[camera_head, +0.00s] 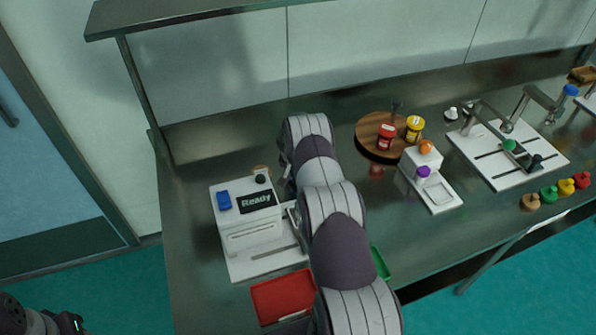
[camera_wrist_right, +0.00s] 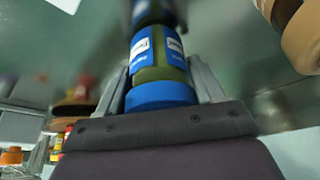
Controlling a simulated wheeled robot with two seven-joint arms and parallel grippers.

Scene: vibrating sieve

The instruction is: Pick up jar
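In the right wrist view a jar (camera_wrist_right: 160,72) with a blue lid, a blue and white label and an olive-coloured body lies between the fingers of my right gripper (camera_wrist_right: 160,75). One finger is on each side of it, close to its sides. I cannot tell whether they press on it. In the head view my right arm reaches over the table and hides this jar and the right gripper. Part of my left arm's end (camera_head: 68,322) shows at the bottom left corner; its fingers cannot be made out.
A white machine reading "Ready" (camera_head: 240,236) stands left of my right arm. A red tray (camera_head: 282,292) and a green tray (camera_head: 380,263) lie at the front. A round wooden board (camera_head: 368,139) with small jars, a white scale (camera_head: 441,200) and a white rack (camera_head: 484,172) stand right.

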